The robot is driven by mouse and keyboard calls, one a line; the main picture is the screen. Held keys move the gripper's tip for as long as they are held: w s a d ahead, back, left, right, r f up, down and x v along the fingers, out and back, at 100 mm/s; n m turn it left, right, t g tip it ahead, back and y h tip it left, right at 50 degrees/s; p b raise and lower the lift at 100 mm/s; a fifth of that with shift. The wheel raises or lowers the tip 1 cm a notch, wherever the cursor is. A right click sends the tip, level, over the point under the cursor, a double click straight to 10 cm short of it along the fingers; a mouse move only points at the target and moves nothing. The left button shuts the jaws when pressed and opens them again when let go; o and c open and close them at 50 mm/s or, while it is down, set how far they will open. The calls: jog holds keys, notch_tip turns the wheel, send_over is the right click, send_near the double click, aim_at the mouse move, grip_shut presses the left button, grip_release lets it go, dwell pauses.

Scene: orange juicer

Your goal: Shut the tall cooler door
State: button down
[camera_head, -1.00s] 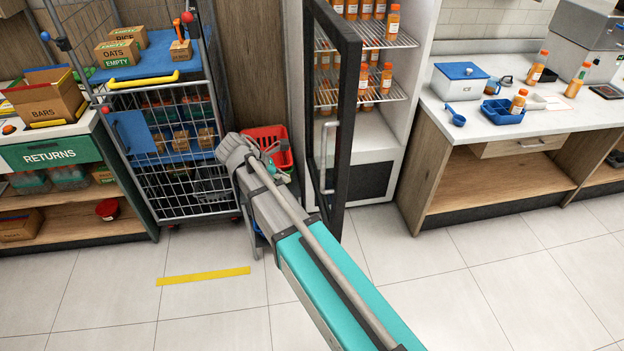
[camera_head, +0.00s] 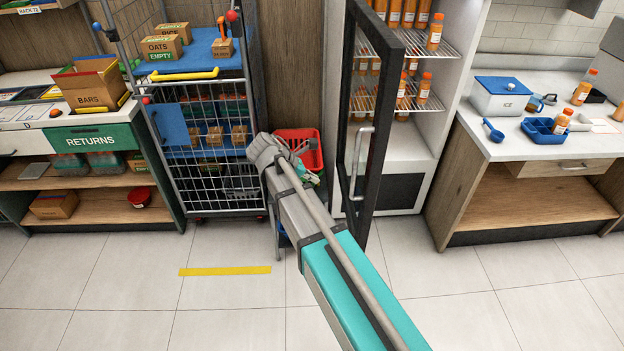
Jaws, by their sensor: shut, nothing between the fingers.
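The tall cooler (camera_head: 404,185) is a white cabinet at the upper middle of the head view. Its black-framed door (camera_head: 372,165) stands wide open toward me, seen nearly edge-on. A pale vertical handle (camera_head: 359,160) is on the door's left side. My teal and grey arm reaches from the lower right up to the left of the door.
A wire cart (camera_head: 215,175) with boxes stands left of the cooler, with the red basket (camera_head: 312,150) between them. A returns counter (camera_head: 95,140) is at far left. A counter (camera_head: 470,145) stands right of the cooler. The tiled floor in front is clear.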

jog(key=w+d+f+b, duration=0.2)
jog(key=d+f+b, duration=0.3)
jog(key=d, duration=0.4)
jog(key=shift+d+f, duration=0.35)
jog(key=shift+f, duration=0.1)
